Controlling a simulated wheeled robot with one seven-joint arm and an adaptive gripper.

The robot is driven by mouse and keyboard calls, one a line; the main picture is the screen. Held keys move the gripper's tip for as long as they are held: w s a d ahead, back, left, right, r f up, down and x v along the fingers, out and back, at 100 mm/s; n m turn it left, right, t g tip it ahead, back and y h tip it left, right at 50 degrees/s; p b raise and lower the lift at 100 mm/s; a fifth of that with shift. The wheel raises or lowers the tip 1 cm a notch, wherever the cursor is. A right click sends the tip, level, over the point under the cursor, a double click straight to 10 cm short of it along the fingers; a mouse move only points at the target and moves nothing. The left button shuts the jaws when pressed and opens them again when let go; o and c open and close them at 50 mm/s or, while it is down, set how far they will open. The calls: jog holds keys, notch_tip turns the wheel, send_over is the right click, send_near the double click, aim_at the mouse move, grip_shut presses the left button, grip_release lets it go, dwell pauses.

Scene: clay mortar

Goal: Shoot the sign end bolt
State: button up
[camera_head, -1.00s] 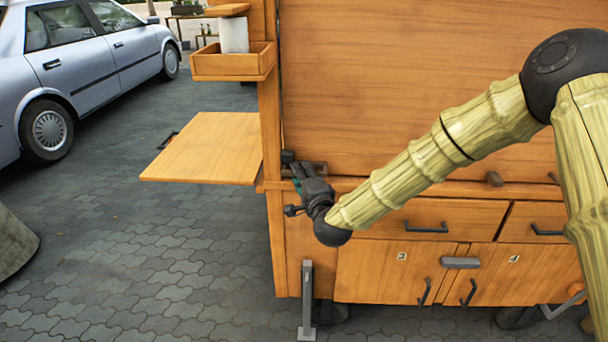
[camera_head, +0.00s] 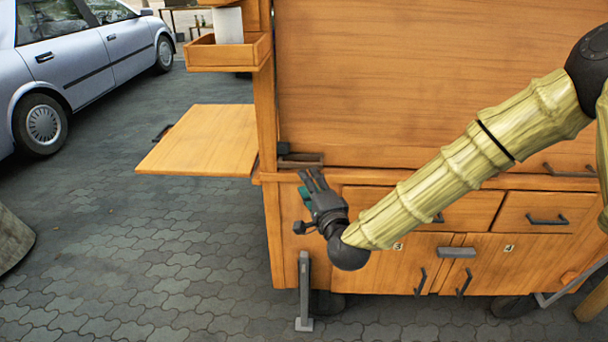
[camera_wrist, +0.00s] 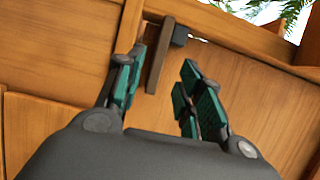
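The bolt at the sign's end shows in the head view as a dark knob (camera_head: 284,148) beside a short brown bar (camera_head: 303,160), at the lower left corner of the large wooden panel (camera_head: 420,80). In the wrist view a brown bar (camera_wrist: 160,55) with a dark block (camera_wrist: 180,37) and a thin shiny rod lies ahead, beyond the fingertips. My gripper (camera_head: 309,182) is just below the bolt in the head view, apart from it. In the wrist view my gripper (camera_wrist: 158,85) has its teal-padded fingers spread, with nothing between them. Whether the bolt is seated cannot be told.
A wooden side shelf (camera_head: 205,140) sticks out left of the cart, with a small box shelf (camera_head: 228,54) above. Drawers with dark handles (camera_head: 547,220) lie below. A grey post (camera_head: 305,290) stands near the front corner. A car (camera_head: 80,60) is at back left; paving is clear.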

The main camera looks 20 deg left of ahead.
jog(key=shift+v, duration=1.35)
jog(key=shift+s+f, duration=0.1)
jog(key=s+d+f+n+g+h+p, duration=0.2)
jog(key=s+d+f+n+g+p, duration=0.15)
jog(key=s+d+f, duration=0.65)
jog(key=s+d+f+n+g+h+p, duration=0.2)
jog(key=s+d+f+g+h+p, duration=0.3)
jog(key=f, duration=0.8)
jog(key=s+d+f+n+g+h+p, duration=0.1)
jog(key=s+d+f+n+g, duration=0.1)
jog(key=s+d, duration=0.9)
jog(key=s+d+f+n+g+h+p, duration=0.2)
jog(key=s+d+f+n+g, duration=0.1)
jog(key=s+d, duration=0.8)
jog(key=shift+s+d+f+g, duration=0.2)
jog(key=shift+s+f+g, duration=0.55)
jog(key=shift+s+f, duration=0.3)
jog(key=shift+r, duration=0.1)
